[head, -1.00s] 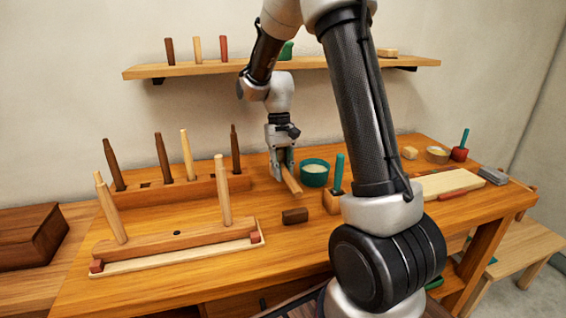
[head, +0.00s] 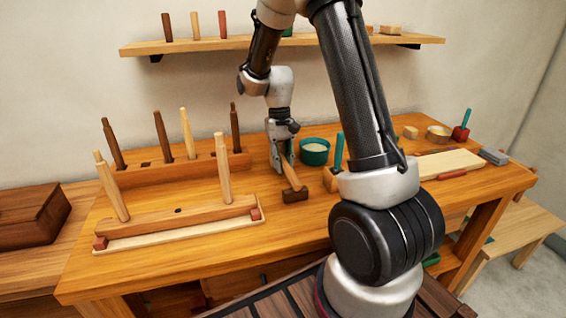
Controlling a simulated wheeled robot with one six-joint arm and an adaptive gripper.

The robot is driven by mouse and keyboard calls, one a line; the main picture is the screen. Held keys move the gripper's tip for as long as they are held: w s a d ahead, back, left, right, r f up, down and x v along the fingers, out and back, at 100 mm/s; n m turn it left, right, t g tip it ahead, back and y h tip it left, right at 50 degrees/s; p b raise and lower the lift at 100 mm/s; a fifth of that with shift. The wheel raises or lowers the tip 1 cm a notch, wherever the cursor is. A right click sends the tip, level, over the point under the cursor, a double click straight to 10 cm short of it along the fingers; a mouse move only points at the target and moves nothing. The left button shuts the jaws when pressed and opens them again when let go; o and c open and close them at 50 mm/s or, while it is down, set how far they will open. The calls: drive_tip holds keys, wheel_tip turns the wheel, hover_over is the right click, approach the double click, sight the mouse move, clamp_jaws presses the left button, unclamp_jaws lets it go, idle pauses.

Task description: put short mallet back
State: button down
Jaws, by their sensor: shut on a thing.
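My gripper (head: 283,163) is shut on a light wooden handle-like piece (head: 291,177), which slants down toward the front. A small dark brown block (head: 295,195), shaped like a mallet head, lies on the table at its lower end. I cannot tell whether the two touch or are joined. A low wooden rack (head: 185,172) at the back left holds several upright handles and shows a dark empty slot. A second rack (head: 190,217) in front holds two upright light handles, with a dark empty hole between them.
A teal cup (head: 315,153) stands just right of my gripper, and a wooden block (head: 331,180) with a teal handle is near my arm. A pale board (head: 452,164) lies to the right. The wall shelf (head: 240,63) is above. The table front is clear.

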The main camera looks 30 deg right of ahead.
drive_tip(key=shift+f, duration=0.25)
drive_tip(key=c, duration=1.3)
unclamp_jaws()
drive_tip(key=shift+o, duration=0.2)
drive_tip(key=v, duration=1.2)
drive_tip(key=shift+d, duration=0.1)
